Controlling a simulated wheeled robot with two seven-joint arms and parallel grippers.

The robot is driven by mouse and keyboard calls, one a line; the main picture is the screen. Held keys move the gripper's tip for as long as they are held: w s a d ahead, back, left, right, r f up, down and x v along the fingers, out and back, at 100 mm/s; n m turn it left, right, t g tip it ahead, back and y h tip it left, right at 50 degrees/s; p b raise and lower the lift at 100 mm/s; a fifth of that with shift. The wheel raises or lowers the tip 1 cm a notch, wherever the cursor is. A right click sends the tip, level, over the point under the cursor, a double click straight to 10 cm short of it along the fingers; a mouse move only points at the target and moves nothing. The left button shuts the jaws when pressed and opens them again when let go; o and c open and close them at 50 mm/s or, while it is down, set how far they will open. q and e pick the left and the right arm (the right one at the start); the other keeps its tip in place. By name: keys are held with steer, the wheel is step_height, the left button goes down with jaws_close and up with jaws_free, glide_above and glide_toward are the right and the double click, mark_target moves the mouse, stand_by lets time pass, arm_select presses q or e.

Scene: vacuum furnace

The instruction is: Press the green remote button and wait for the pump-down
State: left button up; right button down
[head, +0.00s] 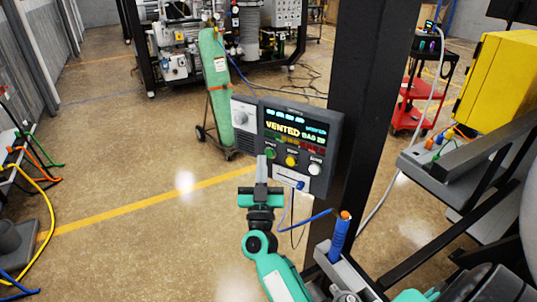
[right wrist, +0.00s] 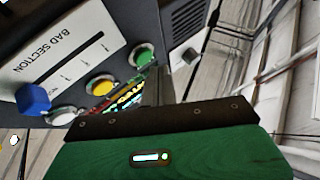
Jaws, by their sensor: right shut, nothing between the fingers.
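The remote (head: 322,196) is a dark box fixed to a dark post, with a lit display (head: 294,128) reading "VENTED" in yellow. Below the display are a green button (head: 270,150), a yellow button (head: 291,160) and a white button (head: 315,168). My right gripper (head: 262,168) is shut and empty, its fingertips just below and left of the green button. Contact cannot be made out. In the right wrist view the green button (right wrist: 145,55) shows close beyond the fingers, with the yellow button (right wrist: 100,86) beside it. My left gripper is not in view.
The dark post (head: 360,110) stands right behind the remote. A blue knob (right wrist: 32,98) sits on the panel's lower slider. A green gas cylinder (head: 216,90) stands behind on a cart. A yellow box (head: 499,82) is at right.

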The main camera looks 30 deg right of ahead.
steer(key=shift+d+r, duration=0.1)
steer(key=shift+d, duration=0.05)
steer(key=shift+w+d, duration=0.2)
steer(key=shift+d, duration=0.05)
steer(key=shift+w+d+p, duration=0.15)
steer(key=shift+d+p, duration=0.15)
steer(key=shift+p, duration=0.15)
stand_by(0.5)
steer(key=shift+a, duration=0.15)
steer(key=shift+s+a, duration=0.4)
steer(key=shift+a, duration=0.15)
